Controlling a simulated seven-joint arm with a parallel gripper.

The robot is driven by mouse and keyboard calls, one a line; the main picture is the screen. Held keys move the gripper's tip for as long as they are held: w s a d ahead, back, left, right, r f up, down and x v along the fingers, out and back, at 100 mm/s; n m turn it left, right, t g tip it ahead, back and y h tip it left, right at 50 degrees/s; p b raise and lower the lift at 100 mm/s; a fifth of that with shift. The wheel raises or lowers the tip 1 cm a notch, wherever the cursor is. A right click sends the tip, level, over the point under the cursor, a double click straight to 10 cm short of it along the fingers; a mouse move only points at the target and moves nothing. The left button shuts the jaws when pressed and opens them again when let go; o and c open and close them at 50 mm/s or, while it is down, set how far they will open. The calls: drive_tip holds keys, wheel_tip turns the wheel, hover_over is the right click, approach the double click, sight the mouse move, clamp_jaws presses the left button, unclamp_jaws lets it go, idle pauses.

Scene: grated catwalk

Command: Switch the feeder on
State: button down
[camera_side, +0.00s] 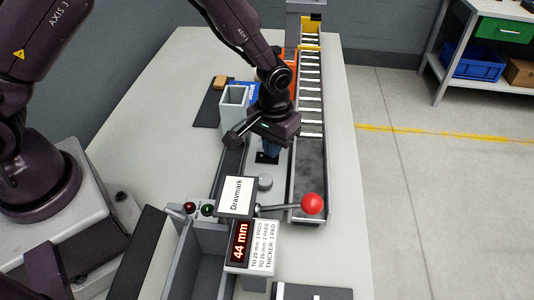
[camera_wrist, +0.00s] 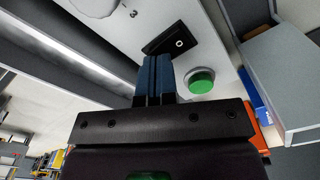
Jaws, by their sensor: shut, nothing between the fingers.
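A black rocker switch (camera_wrist: 172,38) with a white O mark is set in a light panel in the wrist view. In the side view, its dark plate (camera_side: 266,159) shows under my gripper (camera_side: 268,152). My gripper, with blue fingers, is shut and empty; in the wrist view the fingertips (camera_wrist: 156,62) overlap the near edge of the switch. I cannot tell whether they touch it. The fingers hide part of the switch. A green button (camera_wrist: 201,80) sits beside the switch, to the right of the fingers.
A round grey knob (camera_side: 265,182) is near the switch. A red-ball lever (camera_side: 312,203) and a display reading 44 mm (camera_side: 240,242) stand at the front. A roller conveyor (camera_side: 311,90) runs along the right. A grey open bin (camera_side: 234,104) stands left of my gripper.

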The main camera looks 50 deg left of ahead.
sight(260, 164)
drive_tip(key=shift+f, duration=0.55)
drive_tip(key=shift+r, duration=3.55)
drive_tip(key=shift+s+f+m, duration=0.1)
drive_tip(key=shift+s+m, duration=0.15)
drive_tip(key=shift+m, duration=0.05)
drive_tip(key=s+a+r+m+t, duration=0.1)
drive_tip(key=s+a+r, duration=0.3)
drive_tip(key=s+r, duration=0.6)
drive_tip(key=s+a+r+m+t, duration=0.1)
drive_tip(key=s+a+r+t, duration=0.3)
drive_tip(key=s+r, duration=0.5)
wheel_tip(260, 164, up, 4)
drive_tip(key=shift+s+a+f+t, duration=0.2)
drive_tip(key=shift+s+a+t, duration=0.15)
drive_tip(key=shift+a, duration=0.15)
